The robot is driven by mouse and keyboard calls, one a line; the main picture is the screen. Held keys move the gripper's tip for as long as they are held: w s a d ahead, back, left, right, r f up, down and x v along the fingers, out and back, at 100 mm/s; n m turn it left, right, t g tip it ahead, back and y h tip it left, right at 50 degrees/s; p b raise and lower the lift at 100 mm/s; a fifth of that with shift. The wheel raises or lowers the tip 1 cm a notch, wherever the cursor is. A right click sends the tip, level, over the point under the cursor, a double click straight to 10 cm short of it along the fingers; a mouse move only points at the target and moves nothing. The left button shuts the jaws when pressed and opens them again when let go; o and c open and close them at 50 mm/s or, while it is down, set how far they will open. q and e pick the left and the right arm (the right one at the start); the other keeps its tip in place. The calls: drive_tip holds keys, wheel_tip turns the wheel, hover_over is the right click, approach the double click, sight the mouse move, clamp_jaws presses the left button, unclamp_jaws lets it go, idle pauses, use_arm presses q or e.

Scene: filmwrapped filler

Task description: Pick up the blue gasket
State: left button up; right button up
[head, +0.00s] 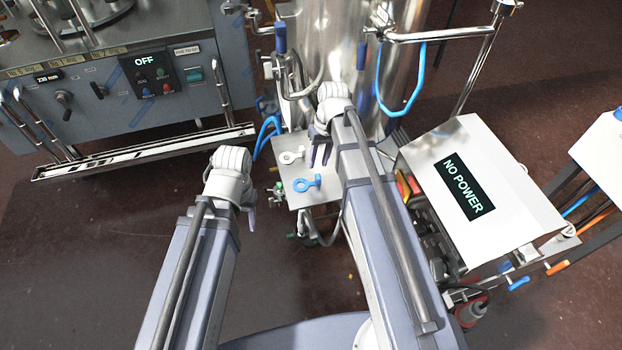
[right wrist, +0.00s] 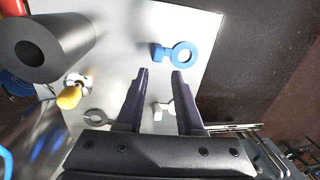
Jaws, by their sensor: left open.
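The blue gasket (head: 301,185), a ring with a tab, lies flat on the small metal shelf (head: 290,200) in the head view. In the right wrist view the blue gasket (right wrist: 161,52) lies just beyond the fingertips, its ring to the right and its tab to the left. My right gripper (head: 320,154) is above the shelf, behind the blue gasket; in the right wrist view my right gripper (right wrist: 161,73) is open with nothing between its fingertips. My left gripper (head: 250,214) is open and empty, left of the shelf and apart from it.
A white ring-shaped piece (head: 290,156) lies on the shelf behind the blue gasket. A steel tank (head: 335,45) stands behind the shelf. A NO POWER box (head: 490,185) stands at right, a control cabinet (head: 150,80) at left. Floor left of the shelf is clear.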

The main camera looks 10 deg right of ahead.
sight(318, 176)
drive_tip(key=shift+s+a+r+m+h+p, duration=0.25)
drive_tip(key=shift+s+r+m+h+p, duration=0.05)
drive_tip(key=shift+s+r+m+h, duration=0.15)
drive_tip(key=shift+s+a+r+m+h+p, duration=0.2)
drive_tip(key=shift+s+r+m+h+p, duration=0.05)
drive_tip(key=shift+s+r+m+h, duration=0.2)
drive_tip(key=f+b, duration=0.8)
drive_tip(key=shift+w+d, duration=0.2)
drive_tip(key=shift+d, duration=0.05)
use_arm(q)
drive_tip(key=f, duration=0.5)
drive_tip(key=shift+s+d+f, duration=0.25)
drive_tip(key=shift+s+f, duration=0.15)
use_arm(e)
clamp_jaws()
